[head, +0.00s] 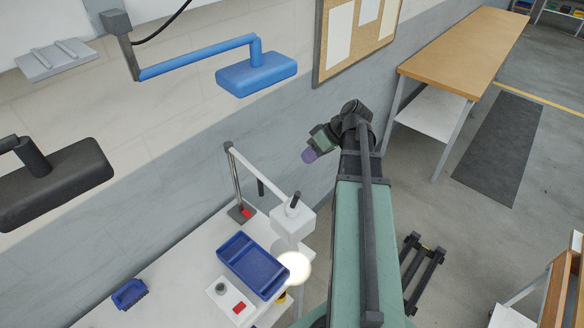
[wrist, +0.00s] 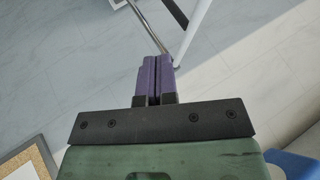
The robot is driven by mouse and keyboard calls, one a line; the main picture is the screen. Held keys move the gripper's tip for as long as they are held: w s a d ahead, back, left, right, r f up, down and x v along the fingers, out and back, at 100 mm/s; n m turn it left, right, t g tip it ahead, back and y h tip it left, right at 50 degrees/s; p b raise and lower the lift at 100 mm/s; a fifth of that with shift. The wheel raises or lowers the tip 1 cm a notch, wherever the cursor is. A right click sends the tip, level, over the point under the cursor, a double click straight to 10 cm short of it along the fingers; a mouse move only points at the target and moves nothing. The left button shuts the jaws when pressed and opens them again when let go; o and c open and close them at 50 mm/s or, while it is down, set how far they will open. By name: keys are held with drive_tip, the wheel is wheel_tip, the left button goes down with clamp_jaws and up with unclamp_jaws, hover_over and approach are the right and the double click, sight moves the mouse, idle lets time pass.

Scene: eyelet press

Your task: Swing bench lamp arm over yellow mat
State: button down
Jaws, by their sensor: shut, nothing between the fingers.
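The bench lamp has a dark post with a pale swing arm (head: 257,170) and a white head (head: 293,222). Its head hangs at the right part of the white bench, with a bright glow below it. No yellow mat shows clearly; only a small yellow patch (head: 281,299) peeks out near the glow, mostly hidden. My gripper (head: 309,156) has purple fingers and is above and right of the lamp, apart from it in the head view. In the wrist view my gripper (wrist: 156,60) is shut and empty, with a pale bar and a thin rod beyond its tips.
A blue tray (head: 253,265) and a control box with a red button (head: 231,302) are on the bench. A blue bin (head: 129,293) is farther left. A blue wall-mounted arm (head: 200,55) and a dark one (head: 50,180) hang above. A wooden-topped table (head: 465,50) stands right.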

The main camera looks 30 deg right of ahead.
drive_tip(key=w+a+f+b, duration=0.2)
drive_tip(key=a+f+b, duration=0.3)
drive_tip(key=a, duration=0.4)
drive_tip(key=shift+w+f, duration=0.25)
drive_tip(key=shift+f, duration=0.35)
